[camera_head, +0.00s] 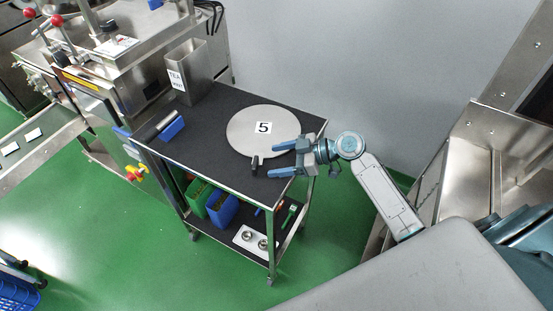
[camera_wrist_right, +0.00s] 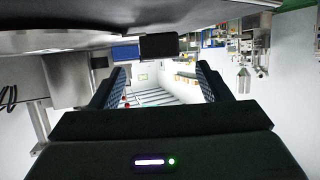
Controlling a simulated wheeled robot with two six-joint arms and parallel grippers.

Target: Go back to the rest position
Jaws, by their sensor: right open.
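My right gripper (camera_head: 272,161) reaches in from the right over the right end of the cart's black top (camera_head: 205,150). Its two blue fingers are apart, with nothing visible between them. A round metal plate marked 5 (camera_head: 245,138) lies on the cart top, just left of the fingertips. Its short black handle (camera_head: 255,165) is close beyond the fingertips; I cannot tell whether they touch it. In the right wrist view the open fingers (camera_wrist_right: 159,80) frame an empty gap, with the black handle (camera_wrist_right: 158,46) ahead. My left gripper is not in view.
A packing machine (camera_head: 115,50) is at left. Green floor is clear in front.

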